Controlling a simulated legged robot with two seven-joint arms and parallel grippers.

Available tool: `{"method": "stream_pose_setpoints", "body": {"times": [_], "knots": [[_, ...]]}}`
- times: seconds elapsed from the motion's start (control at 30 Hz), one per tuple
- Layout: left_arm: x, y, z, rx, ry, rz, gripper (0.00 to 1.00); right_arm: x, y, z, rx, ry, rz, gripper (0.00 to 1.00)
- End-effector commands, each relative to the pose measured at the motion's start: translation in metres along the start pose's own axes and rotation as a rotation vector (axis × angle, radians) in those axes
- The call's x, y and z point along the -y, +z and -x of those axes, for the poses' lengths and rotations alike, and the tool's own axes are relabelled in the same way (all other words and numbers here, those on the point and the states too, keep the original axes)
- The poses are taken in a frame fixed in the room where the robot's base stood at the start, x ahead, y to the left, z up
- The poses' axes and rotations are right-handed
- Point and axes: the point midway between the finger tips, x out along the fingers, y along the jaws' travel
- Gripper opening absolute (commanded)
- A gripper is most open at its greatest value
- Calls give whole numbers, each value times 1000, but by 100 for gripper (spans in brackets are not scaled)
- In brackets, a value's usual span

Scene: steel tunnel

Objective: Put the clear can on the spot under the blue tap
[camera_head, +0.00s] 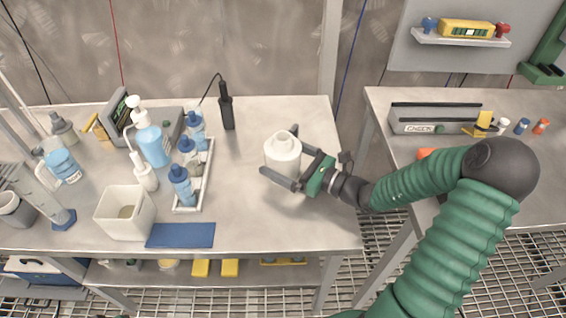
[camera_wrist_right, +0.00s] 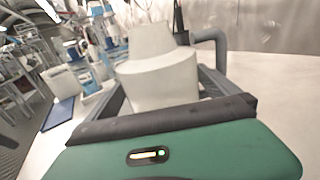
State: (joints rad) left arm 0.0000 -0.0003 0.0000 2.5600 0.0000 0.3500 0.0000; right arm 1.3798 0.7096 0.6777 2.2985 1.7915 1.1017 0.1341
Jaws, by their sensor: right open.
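A whitish can with a narrow neck (camera_head: 283,160) stands upright on the left bench, near its right part. It looks pale and opaque rather than clear. My right gripper (camera_head: 280,150) is open, with one finger on each side of the can. In the right wrist view the can (camera_wrist_right: 158,80) stands between the fingers, close to the palm; I cannot tell whether they touch it. My left gripper is not in view.
A white rack (camera_head: 208,165) of blue-labelled bottles, a white square tub (camera_head: 112,214) and a blue mat (camera_head: 181,235) are left of the can. A black upright device (camera_head: 226,108) stands behind. A gap separates the right bench (camera_head: 500,160). The left bench's front right is clear.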

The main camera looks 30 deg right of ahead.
Motion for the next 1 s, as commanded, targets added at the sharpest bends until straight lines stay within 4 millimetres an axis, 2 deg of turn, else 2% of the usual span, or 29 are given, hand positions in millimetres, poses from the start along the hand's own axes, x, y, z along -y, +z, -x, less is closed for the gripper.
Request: {"method": "stream_pose_setpoints", "body": {"times": [0.03,0.13,0.37,0.8,0.87,0.9,1.0], "knots": [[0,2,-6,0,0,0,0,0,-4,-9,0,3,1,100],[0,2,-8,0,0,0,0,0,-2,-20,-1,1,0,100],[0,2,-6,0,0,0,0,0,0,-22,-1,0,0,99],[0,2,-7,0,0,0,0,0,-1,-22,-1,1,0,41],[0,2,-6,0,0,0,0,0,-1,-22,-1,1,0,35],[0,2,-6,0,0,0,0,0,-1,-22,-1,1,0,28],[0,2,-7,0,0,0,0,0,-1,-21,-1,1,0,27]]}}
